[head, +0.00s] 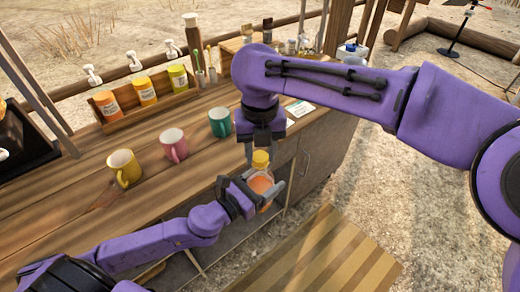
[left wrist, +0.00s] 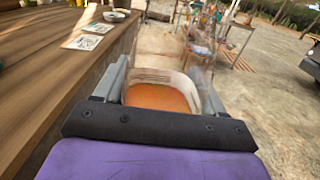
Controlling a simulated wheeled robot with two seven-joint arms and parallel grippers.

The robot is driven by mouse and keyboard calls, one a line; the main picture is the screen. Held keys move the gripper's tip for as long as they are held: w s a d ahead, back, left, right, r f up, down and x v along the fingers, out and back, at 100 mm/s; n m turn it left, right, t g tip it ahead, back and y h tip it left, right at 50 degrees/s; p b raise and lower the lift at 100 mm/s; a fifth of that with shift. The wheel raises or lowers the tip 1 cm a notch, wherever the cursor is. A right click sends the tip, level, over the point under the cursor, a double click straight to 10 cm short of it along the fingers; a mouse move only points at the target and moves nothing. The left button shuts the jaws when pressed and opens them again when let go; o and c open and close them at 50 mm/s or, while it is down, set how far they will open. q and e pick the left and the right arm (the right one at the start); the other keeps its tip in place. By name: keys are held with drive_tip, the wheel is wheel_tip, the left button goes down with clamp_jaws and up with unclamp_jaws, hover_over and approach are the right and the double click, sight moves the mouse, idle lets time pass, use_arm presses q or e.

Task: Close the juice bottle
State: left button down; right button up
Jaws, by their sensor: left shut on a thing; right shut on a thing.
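The juice bottle (head: 261,183) is clear with orange juice in it, held in front of the counter's edge. My left gripper (head: 264,192) is shut on its body from the left. In the left wrist view the bottle (left wrist: 160,95) sits between both fingers, its upper part out of clear sight. A yellow cap (head: 260,159) is at the top of the bottle. My right gripper (head: 262,155) comes down from above and is shut on the cap. I cannot tell whether the cap is seated or threaded on the neck.
The wooden counter (head: 75,208) holds a yellow mug (head: 124,169), a pink mug (head: 174,146) and a teal mug (head: 220,123). Behind them is a wooden rack (head: 150,115) of labelled jars. A card (head: 300,108) lies near the counter's right end. The space in front of the counter is open.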

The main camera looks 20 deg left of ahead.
drive_tip(key=shift+w, duration=0.1)
drive_tip(key=o, duration=1.2)
drive_tip(key=shift+c, duration=0.2)
drive_tip(key=shift+r, duration=2.25)
drive_tip(key=shift+c, duration=0.4)
